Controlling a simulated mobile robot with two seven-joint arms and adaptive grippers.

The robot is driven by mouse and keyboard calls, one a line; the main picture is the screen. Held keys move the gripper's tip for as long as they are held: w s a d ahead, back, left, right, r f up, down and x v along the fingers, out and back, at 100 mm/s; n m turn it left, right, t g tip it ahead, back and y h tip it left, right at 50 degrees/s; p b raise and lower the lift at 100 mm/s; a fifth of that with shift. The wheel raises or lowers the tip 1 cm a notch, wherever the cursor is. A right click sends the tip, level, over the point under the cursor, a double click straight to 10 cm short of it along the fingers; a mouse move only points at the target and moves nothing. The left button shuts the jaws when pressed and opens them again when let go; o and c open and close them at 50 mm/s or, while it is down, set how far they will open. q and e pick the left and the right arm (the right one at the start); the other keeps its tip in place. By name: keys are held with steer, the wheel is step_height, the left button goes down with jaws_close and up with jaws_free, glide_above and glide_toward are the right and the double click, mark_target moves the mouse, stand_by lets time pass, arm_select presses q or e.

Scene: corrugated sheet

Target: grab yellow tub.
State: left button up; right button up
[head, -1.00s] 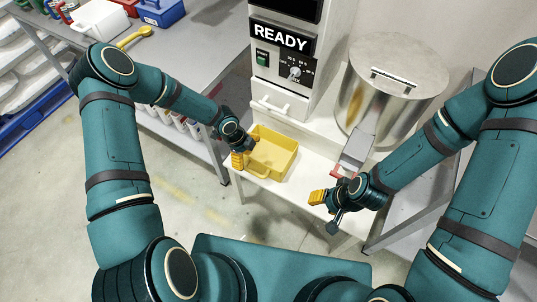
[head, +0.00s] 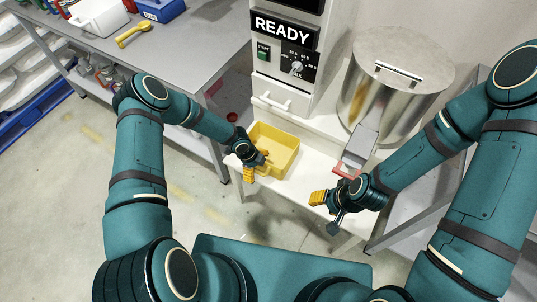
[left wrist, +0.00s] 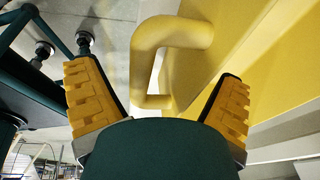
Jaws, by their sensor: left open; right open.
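The yellow tub (head: 281,148) stands on a small white table below the machine's drawer. In the left wrist view, the tub's side wall (left wrist: 248,50) fills the right, with a yellow loop handle (left wrist: 148,55) on it. My left gripper (head: 257,166) is open at the tub's near left side. In the left wrist view, its two yellow-padded fingers (left wrist: 160,105) stand apart, with the handle ahead between them. My right gripper (head: 325,210) is open and empty, to the right of the tub, near the white table's front edge.
The machine with a READY sign (head: 284,28) stands behind the tub. A steel drum (head: 385,95) with a chute (head: 357,148) is at the right. A grey bench (head: 190,50) at the left holds a yellow scoop (head: 133,33). The floor in front is clear.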

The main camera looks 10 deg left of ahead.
arm_select(q)
steer(key=c, duration=1.4)
steer(key=shift+c, duration=0.2)
steer(key=shift+r, duration=0.2)
